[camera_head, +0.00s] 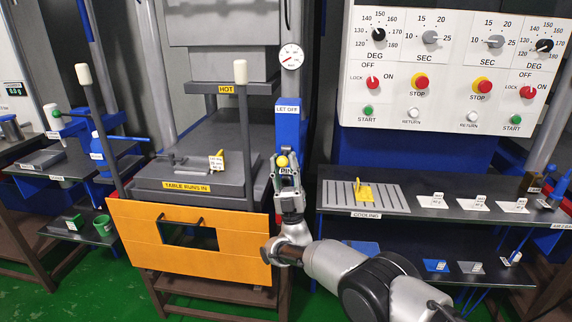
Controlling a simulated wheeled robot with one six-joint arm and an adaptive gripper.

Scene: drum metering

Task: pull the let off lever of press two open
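The blue let off block (288,132) stands on the right side of the press, with a LET OFF label near its top. A yellow ball knob (282,161), seemingly the lever's end, shows at the lower part of this block. My gripper (285,164) points up at it from below, its fingers apart on either side of the knob in this view. I cannot tell whether the fingers touch the knob or how deep it lies between them. The lever's shaft is hidden behind my gripper.
The press has an orange front guard (190,245) and a table (200,175) to the left of my gripper. A cooling shelf (420,205) with a yellow piece (362,192) lies to the right. A dial gauge (291,57) hangs above the block. The control panel (450,70) is at upper right.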

